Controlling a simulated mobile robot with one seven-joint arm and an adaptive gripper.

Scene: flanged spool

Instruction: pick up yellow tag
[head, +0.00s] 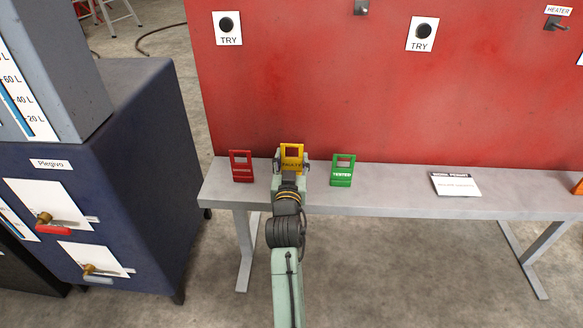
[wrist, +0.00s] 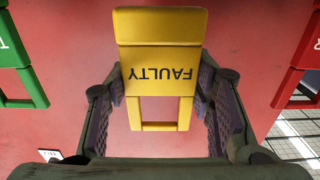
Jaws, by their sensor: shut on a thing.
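The yellow tag (head: 292,151) reads FAULTY and has a square opening at its top. It is in my gripper (head: 291,163) at the left part of the grey bench. In the wrist view the yellow tag (wrist: 162,66) appears upside down between the two finger pads of my gripper (wrist: 163,98), which is shut on it. The arm hides the tag's lower end in the head view, so I cannot tell there whether it touches the bench.
A red tag (head: 241,166) stands close on the left and a green TESTED tag (head: 342,171) on the right. A work permit card (head: 456,185) lies on the grey bench (head: 400,199). The red wall (head: 330,90) rises behind. A dark blue cabinet (head: 140,180) stands left.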

